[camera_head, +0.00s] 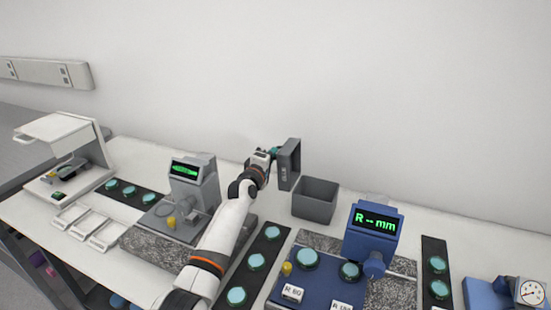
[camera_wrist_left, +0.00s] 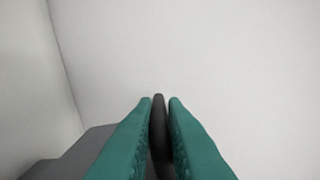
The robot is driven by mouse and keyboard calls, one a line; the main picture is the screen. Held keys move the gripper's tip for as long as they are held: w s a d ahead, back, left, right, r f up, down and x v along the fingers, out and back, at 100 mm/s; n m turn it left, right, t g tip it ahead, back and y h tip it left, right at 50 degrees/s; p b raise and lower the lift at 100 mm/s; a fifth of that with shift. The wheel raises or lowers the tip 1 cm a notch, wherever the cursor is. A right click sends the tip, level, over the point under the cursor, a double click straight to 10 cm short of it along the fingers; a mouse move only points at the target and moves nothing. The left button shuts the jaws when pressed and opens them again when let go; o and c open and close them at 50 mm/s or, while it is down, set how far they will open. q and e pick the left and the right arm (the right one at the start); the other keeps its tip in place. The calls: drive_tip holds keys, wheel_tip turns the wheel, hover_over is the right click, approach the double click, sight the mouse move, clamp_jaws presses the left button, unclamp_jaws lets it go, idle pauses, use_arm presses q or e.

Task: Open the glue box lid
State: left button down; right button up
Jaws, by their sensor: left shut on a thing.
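The glue box (camera_head: 313,201) is an open-topped dark grey box on the white bench. Its lid (camera_head: 289,164), a dark grey panel with a raised rim, stands about upright at the box's left side, so the box mouth is uncovered. My left gripper (camera_head: 275,152) is at the lid's upper left side. In the left wrist view its teal fingers (camera_wrist_left: 160,104) are shut on a thin dark piece (camera_wrist_left: 158,135), which looks like part of the lid. The exact contact is hidden in the head view. My right gripper is not in view.
A grey instrument (camera_head: 194,183) with a green display stands left of my left arm. A blue instrument (camera_head: 374,222) reading "R -- mm" stands right of the box. Dark strips with teal discs (camera_head: 257,261) lie in front. A plain wall rises behind the bench.

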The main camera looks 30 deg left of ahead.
use_arm(q)
drive_tip(key=shift+a+f, duration=0.2)
drive_tip(key=shift+f, duration=0.1)
drive_tip(key=c, duration=1.5)
unclamp_jaws()
drive_tip(key=shift+s, duration=0.1)
drive_tip(key=shift+s+d, duration=0.1)
drive_tip(key=shift+s, duration=0.1)
drive_tip(key=s+b, duration=0.1)
drive_tip(key=s, duration=1)
drive_tip(key=shift+s+d, duration=0.25)
